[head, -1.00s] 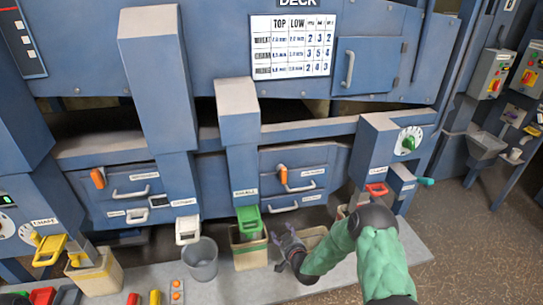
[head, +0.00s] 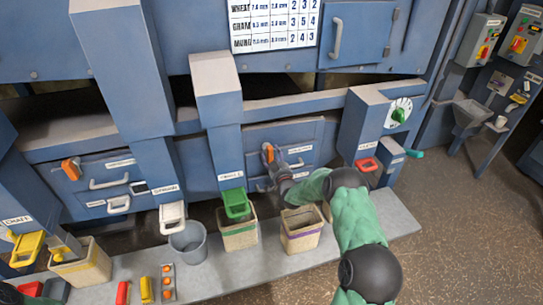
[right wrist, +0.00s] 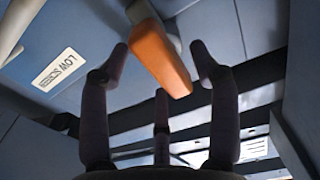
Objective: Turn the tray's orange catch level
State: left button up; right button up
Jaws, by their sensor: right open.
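The orange catch (head: 268,152) on the right-hand tray front stands roughly upright, not level, at the left end of that front. My right gripper (head: 272,174) is just below and in front of it. In the right wrist view, the orange catch (right wrist: 158,58) lies between the spread fingers of my open right gripper (right wrist: 160,65). I see gaps on both sides of it; the fingers do not appear closed on it. A "LOW SCREEN" label (right wrist: 60,67) is to its left there. My left gripper is not clearly visible.
Another orange catch (head: 70,168) is on the left tray front. A green handle (head: 236,204) and a white handle (head: 172,217) stick out nearby. Bins, including a grey bucket (head: 188,243) and a tan bin (head: 302,230), stand on the ledge below. A dial box (head: 372,115) is to the right.

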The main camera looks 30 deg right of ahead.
jog(key=shift+x, duration=0.85)
jog(key=c, duration=1.2)
jog(key=shift+o, duration=0.2)
